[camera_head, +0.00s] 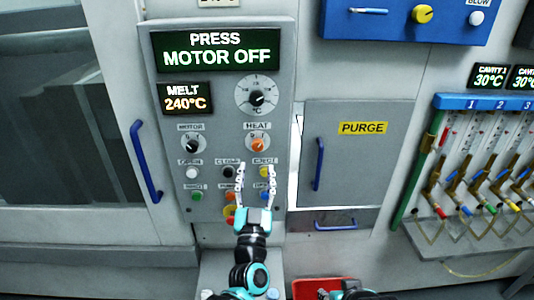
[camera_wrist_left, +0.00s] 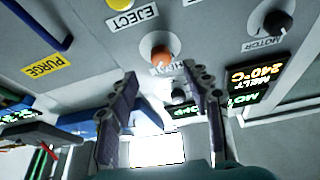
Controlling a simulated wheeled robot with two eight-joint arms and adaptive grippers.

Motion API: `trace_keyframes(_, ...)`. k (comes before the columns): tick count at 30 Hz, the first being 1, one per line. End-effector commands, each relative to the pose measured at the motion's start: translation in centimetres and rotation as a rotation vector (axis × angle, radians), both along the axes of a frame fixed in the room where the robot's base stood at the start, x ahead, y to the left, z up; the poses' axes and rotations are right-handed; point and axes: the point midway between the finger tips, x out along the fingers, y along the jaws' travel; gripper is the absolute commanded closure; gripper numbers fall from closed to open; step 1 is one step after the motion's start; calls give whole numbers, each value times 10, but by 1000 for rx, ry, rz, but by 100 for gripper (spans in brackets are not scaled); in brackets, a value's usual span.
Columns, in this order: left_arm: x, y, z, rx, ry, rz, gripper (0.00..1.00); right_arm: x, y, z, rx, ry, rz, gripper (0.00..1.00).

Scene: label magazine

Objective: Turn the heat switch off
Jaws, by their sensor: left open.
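The heat switch (camera_head: 258,145) is an orange rotary knob under the "HEAT" label on the grey control panel (camera_head: 285,95). In the left wrist view the orange knob (camera_wrist_left: 161,57) shows above and between the fingertips. My left gripper (camera_head: 256,170) is open and empty, its fingers pointing up at the panel just below the knob in the head view. The gripper (camera_wrist_left: 158,85) appears apart from the knob. The knob's exact setting is too small to tell. The display (camera_head: 216,47) reads "PRESS MOTOR OFF". My right gripper cannot be made out.
A black motor knob (camera_head: 193,146) sits left of the heat switch. A larger black dial (camera_head: 257,98) is above it. Several push buttons, including a yellow eject button (camera_head: 265,172), lie around the fingers. A purge door (camera_head: 359,160) stands to the right.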

Motion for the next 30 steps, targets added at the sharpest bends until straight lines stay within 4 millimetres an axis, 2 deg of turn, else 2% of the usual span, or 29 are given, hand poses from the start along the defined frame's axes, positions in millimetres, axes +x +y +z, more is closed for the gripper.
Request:
trace_keyframes(6, 34, -2, 13, 1, 1, 1, 50, 0, 0, -5, 0, 0, 0, 60)
trace_keyframes(12, 58, -4, 23, 0, 1, -1, 50, 0, 0, -9, 0, 0, 0, 60)
trace_keyframes(23, 64, -5, 27, 1, 1, -2, 50, 0, 0, -9, 0, 0, 0, 60)
trace_keyframes(29, 64, -5, 27, 1, 1, -2, 100, 0, 0, -9, 0, 0, 0, 60)
trace_keyframes(30, 64, -5, 27, 1, 1, -3, 100, 0, 0, -9, 0, 0, 0, 60)
